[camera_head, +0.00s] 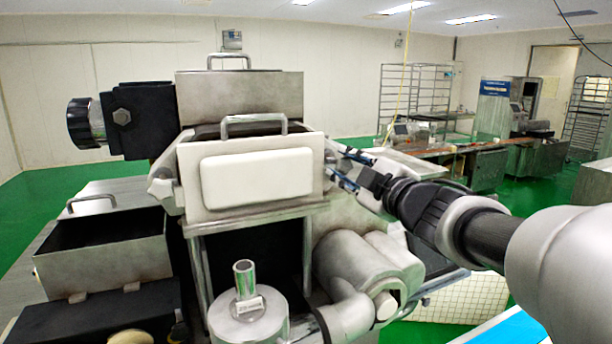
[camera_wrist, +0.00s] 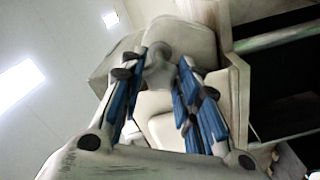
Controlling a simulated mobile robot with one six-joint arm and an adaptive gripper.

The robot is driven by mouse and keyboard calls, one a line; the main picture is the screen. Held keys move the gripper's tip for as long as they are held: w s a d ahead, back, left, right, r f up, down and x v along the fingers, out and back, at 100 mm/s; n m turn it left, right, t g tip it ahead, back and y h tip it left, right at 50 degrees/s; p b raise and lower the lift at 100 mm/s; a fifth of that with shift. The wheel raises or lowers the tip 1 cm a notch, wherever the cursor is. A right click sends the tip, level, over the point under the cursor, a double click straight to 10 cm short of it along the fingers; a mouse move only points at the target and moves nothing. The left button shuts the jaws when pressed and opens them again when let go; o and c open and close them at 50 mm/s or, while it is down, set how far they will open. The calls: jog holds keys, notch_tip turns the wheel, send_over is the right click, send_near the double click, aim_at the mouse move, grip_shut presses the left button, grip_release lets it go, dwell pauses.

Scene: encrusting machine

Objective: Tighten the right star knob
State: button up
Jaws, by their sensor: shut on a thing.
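The machine's white front cover (camera_head: 256,176) is closed, with a metal handle on top. The right star knob sits at the cover's right edge and is mostly hidden by my gripper in the head view. My gripper (camera_head: 345,166) reaches it from the right. In the wrist view the grey, rounded right star knob (camera_wrist: 158,64) lies between the tips of the two blue-padded fingers (camera_wrist: 157,68), which are shut on it. The left star knob (camera_head: 163,188) sticks out at the cover's left edge, untouched.
A metal cylinder (camera_head: 345,262) and pipes lie below my gripper. An open metal hopper (camera_head: 105,253) stands at the left. A metal box with a handle (camera_head: 240,97) is above the cover. Worktables and racks stand far off at the right, with green floor between.

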jog(key=shift+n+b, duration=0.3)
jog(key=shift+n, duration=0.3)
jog(key=o, duration=1.1)
jog(key=shift+c, duration=0.2)
jog(key=shift+s, duration=0.1)
jog(key=v, duration=0.7)
jog(key=shift+s, duration=0.15)
jog(key=shift+d, duration=0.1)
